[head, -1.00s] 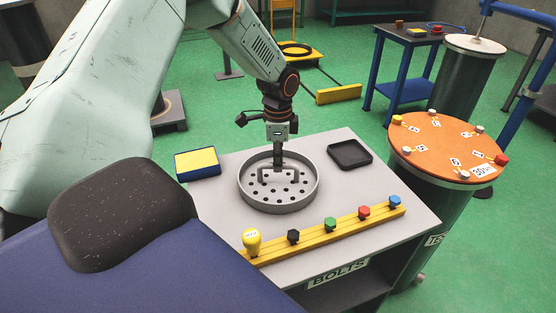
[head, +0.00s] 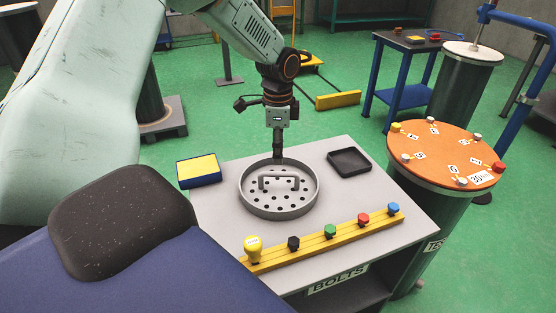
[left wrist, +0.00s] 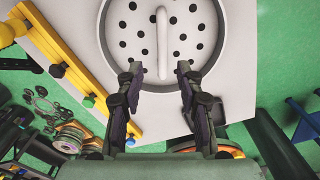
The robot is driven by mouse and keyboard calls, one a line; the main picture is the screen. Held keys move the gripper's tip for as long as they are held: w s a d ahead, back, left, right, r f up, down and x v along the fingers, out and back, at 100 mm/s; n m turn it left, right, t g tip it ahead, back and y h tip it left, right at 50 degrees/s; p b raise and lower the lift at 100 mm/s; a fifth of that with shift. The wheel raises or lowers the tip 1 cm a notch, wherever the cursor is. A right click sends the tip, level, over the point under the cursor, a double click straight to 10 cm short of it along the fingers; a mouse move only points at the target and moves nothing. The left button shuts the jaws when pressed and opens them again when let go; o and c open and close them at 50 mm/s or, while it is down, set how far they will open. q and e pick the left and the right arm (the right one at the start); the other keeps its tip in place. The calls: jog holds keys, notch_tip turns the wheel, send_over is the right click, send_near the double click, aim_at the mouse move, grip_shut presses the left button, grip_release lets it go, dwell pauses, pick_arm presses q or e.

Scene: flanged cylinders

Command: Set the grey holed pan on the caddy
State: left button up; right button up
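The grey holed pan (head: 280,208) sits flat on the light grey top of the caddy (head: 225,225), a stand labelled BOLTS. The pan has a round rim, a floor full of holes and a raised bar handle (head: 279,179) across its middle. My left gripper (head: 279,155) hangs just above the handle, pointing down and apart from the pan. In the left wrist view its two fingers (left wrist: 159,72) are spread with nothing between them, and the pan (left wrist: 196,22) with its handle (left wrist: 162,40) lies beyond the tips. My right gripper is out of view.
A yellow rail (head: 320,240) with several coloured knobs runs along the caddy's front. A black tray (head: 349,162) lies behind the pan at right, and a blue-and-yellow box (head: 198,171) at left. An orange-topped drum (head: 445,155) stands at right.

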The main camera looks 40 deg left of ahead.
pick_arm(q)
jog(key=shift+r+p, duration=0.35)
jog(key=shift+r, duration=2.6)
jog(key=shift+w, duration=0.1)
